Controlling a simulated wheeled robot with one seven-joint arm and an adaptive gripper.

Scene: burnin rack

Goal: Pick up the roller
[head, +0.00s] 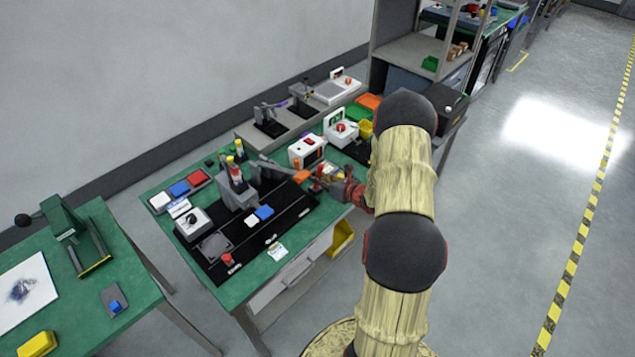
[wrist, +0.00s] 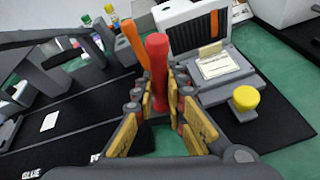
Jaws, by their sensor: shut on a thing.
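The roller appears to be the upright red cylinder (wrist: 157,62) in the middle of the wrist view. My gripper (wrist: 160,98) has its yellow-padded fingers closed on both sides of the cylinder's lower part, and its bottom end is partly hidden between them. In the head view my gripper (head: 326,180) is low over the right front of the green workbench (head: 290,262).
An orange handle (wrist: 132,45) stands close left of the cylinder. A white device with an orange-striped panel (wrist: 192,30) is behind it, and a yellow knob (wrist: 245,98) is at right. A black mat (head: 222,268) with grey fixtures covers much of the bench left of my gripper.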

